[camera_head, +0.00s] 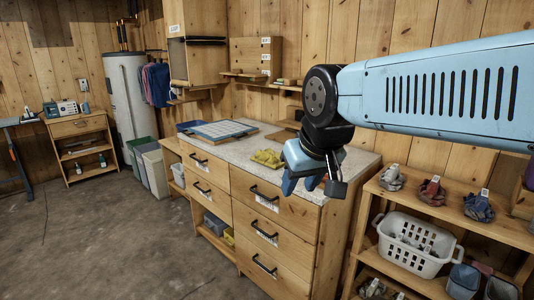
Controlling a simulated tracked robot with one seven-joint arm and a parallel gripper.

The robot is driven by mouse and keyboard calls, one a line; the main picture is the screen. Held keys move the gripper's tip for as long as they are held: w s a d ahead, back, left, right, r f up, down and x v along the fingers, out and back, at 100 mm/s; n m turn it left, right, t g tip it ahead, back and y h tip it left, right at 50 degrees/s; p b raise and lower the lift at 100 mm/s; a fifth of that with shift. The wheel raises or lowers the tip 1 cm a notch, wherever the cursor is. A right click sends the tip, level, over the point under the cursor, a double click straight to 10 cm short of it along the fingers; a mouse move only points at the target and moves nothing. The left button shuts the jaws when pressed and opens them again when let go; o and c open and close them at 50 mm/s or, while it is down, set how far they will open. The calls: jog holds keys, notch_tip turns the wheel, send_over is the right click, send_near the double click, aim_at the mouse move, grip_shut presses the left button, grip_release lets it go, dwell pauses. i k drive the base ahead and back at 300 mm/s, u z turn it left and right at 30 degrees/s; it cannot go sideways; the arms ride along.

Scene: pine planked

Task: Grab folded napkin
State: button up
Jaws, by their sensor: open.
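A crumpled-looking yellow cloth (267,158), which looks like the folded napkin, lies on the pale speckled countertop (344,165) of a wooden drawer cabinet. My gripper (313,184) hangs from the blue arm at the counter's right front edge, to the right of and nearer than the cloth. Its jaws are open, and I see nothing between them. The gripper and cloth appear apart. The wrist hides part of the counter behind it.
A blue-framed board (220,130) lies on the counter's left part. Wooden shelves at right hold a white basket (415,243) and several small items. Bins (150,165) stand left of the cabinet. The floor (100,240) at front left is clear.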

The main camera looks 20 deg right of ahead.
aim_at(268, 158)
jog(key=z, duration=0.15)
jog(key=i, duration=0.95)
jog(key=z, duration=0.2)
